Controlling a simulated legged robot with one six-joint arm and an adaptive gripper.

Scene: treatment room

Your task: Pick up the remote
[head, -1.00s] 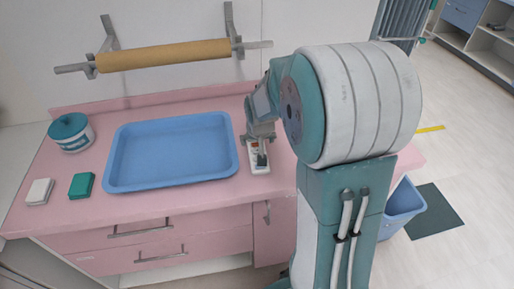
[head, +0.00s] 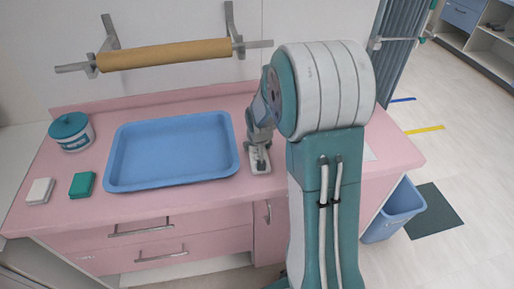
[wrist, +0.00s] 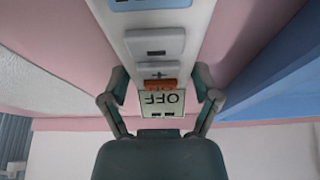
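The remote is a long pale handset with grey buttons and an orange strip near a label reading OFF. It lies on the pink counter (head: 290,182), just right of the blue tray, and shows in the head view (head: 261,168) partly covered by my gripper (head: 259,158). In the wrist view the remote (wrist: 155,45) runs up from between the fingers of my gripper (wrist: 161,84). The fingers are spread, one on each side of the remote's end. I cannot tell whether they touch its sides.
The empty blue tray (head: 172,190) stands close left of the remote. A white tub with a teal lid (head: 71,130), a white box (head: 40,191) and a green box (head: 82,185) are farther left. A paper roll (head: 165,54) hangs above. A blue bin (head: 395,212) stands on the floor at right.

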